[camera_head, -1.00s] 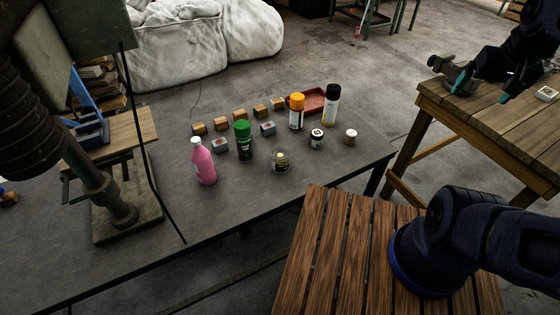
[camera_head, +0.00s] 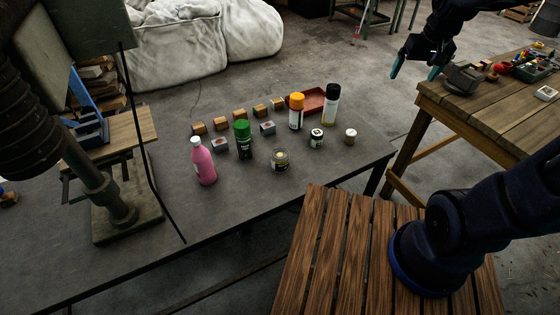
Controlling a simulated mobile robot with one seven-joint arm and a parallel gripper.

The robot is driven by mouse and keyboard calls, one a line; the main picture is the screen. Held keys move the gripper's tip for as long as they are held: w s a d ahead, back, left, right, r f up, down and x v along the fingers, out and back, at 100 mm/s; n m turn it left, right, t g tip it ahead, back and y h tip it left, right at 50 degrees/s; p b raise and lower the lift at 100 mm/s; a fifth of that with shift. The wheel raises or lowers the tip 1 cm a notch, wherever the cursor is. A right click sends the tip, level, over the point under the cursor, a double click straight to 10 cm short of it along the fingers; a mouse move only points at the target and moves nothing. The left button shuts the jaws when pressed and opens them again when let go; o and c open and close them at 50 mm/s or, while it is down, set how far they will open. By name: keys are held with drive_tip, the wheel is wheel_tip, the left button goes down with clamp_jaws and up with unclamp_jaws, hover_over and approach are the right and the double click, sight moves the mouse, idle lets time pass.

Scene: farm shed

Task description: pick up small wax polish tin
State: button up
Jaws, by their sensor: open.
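Several small containers stand on the dark table (camera_head: 240,205). A small dark-and-white tin (camera_head: 316,138) and a small pale-topped pot (camera_head: 350,135) stand farther right. Their labels are too small to read, so I cannot tell which is the wax polish tin. My gripper (camera_head: 415,72) is open and empty, with teal fingertips pointing down. It is in the air at the upper right, beyond and right of the containers, touching none of them.
Small blocks and a red tray (camera_head: 312,98) lie behind. A wooden workbench (camera_head: 490,112) with tools is right.

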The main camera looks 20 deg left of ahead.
drive_tip(key=w+a+f+n, duration=0.25)
drive_tip(key=a+f, duration=0.35)
drive_tip(key=a, duration=0.4)
drive_tip(key=n+g+h, duration=0.1)
drive_tip(key=n+g, duration=0.2)
drive_tip(key=n, duration=0.1)
hover_over(279, 153)
drive_tip(key=shift+m, duration=0.25)
wheel_tip(279, 153, down, 25)
drive_tip(key=shift+w+d+f, duration=0.1)
drive_tip(key=shift+d, duration=0.05)
drive_tip(key=shift+f, duration=2.8)
drive_tip(key=shift+s+d+f, duration=0.1)
drive_tip(key=shift+s+f, duration=0.1)
drive_tip(key=shift+f, duration=1.15)
drive_tip(key=shift+s+d+f, duration=0.1)
drive_tip(key=shift+s+f, duration=0.1)
drive_tip(key=shift+f, duration=1.1)
drive_tip(key=c, duration=1.3)
